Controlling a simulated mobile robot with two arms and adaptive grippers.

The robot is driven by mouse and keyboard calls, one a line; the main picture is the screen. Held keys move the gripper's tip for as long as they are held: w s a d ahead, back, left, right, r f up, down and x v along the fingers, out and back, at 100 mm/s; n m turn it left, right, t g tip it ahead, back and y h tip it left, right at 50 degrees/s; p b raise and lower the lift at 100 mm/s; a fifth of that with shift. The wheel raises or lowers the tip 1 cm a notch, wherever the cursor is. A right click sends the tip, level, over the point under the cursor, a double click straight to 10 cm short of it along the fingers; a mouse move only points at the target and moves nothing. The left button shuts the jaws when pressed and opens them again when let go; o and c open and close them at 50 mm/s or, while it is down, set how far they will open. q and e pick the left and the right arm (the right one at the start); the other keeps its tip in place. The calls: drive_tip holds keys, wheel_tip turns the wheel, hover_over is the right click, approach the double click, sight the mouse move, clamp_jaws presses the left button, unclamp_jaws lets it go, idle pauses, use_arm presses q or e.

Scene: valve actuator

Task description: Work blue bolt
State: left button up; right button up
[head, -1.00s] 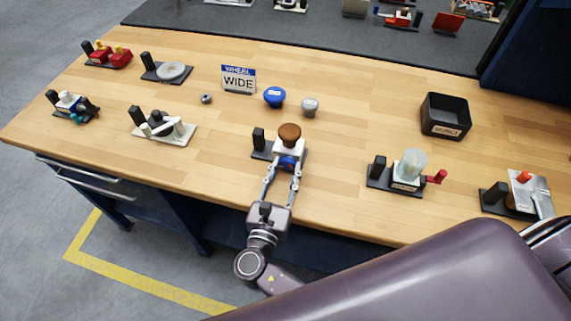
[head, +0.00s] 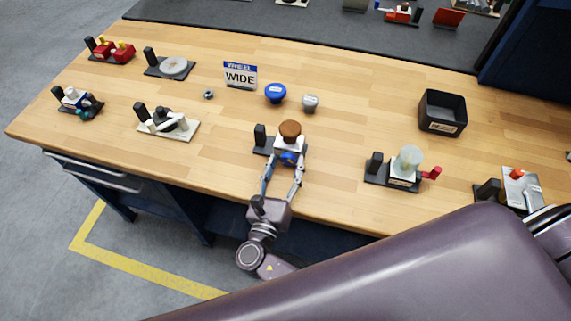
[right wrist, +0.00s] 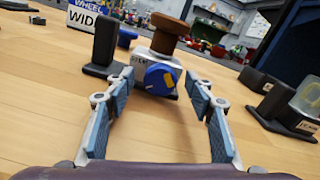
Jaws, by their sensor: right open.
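The blue bolt (head: 289,158) is a round blue head with a yellow mark, on the front of a white block (head: 288,146) with a brown knob (head: 290,130) on top. It also shows in the right wrist view (right wrist: 160,78). My right gripper (head: 285,168) is in front of it at the table's near edge. In the right wrist view its fingers (right wrist: 160,100) are spread wide and empty, with the bolt ahead between them and apart from the pads. My left gripper is not in view.
A black post (right wrist: 104,42) stands left of the white block. A clear-cup fixture with a red handle (head: 406,167) stands to the right. A blue knob (head: 275,93), a grey knob (head: 310,103) and a black bin (head: 442,112) are farther back. Wood between is free.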

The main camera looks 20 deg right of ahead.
drive_tip(key=shift+s, duration=0.1)
drive_tip(key=v, duration=1.2)
